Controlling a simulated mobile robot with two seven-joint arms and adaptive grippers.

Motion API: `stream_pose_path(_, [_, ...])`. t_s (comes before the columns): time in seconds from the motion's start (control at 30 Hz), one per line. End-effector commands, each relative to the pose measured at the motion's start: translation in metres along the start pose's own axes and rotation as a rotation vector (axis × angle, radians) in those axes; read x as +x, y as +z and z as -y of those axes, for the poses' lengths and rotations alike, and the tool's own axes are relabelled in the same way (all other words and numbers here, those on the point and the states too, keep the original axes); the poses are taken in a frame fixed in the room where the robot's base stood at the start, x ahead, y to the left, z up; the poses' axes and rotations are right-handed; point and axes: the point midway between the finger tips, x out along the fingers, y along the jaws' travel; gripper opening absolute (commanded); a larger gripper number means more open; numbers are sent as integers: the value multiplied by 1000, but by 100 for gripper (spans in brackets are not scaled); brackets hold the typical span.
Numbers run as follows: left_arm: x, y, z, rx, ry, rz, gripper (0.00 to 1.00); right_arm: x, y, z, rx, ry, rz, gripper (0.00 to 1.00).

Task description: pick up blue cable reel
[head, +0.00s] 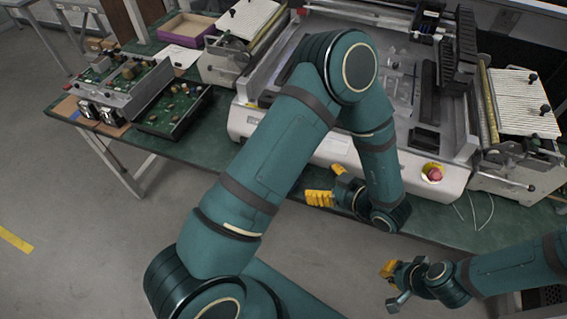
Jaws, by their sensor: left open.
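I cannot make out a blue cable reel in the head view. My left arm crosses the middle of the picture and hides part of the bench and machine. My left gripper (325,185), with yellow finger pads, is open and empty above the front edge of the green bench (290,192). My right gripper (391,286) is at the lower right, in front of the bench over the floor. Its fingers are apart with nothing between them.
A large grey machine (245,117) with a red button (434,174) fills the bench's middle. Circuit-board trays (172,108) and a purple-edged box (187,29) stand at the left. The grey floor (80,230) at the lower left is clear.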

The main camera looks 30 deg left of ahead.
Motion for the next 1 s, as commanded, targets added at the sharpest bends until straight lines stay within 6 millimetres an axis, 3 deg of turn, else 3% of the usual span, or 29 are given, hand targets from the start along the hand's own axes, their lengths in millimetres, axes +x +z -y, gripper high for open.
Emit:
stream_pose_path(0.17, [13,-2,3,1,-22,-15,80,2,0,-1,0,0,0,0])
stream_pose_path(0.5, [73,-1,3,0,-19,-13,80,8,4,-3,-2,-1,7,0])
stream_pose_path(0.77, [90,0,3,1,-18,-11,80,11,5,-4,-3,-1,10,0])
stream_pose_path(1.0, [124,8,-1,-1,-20,-12,80,17,8,-7,-5,-2,16,0])
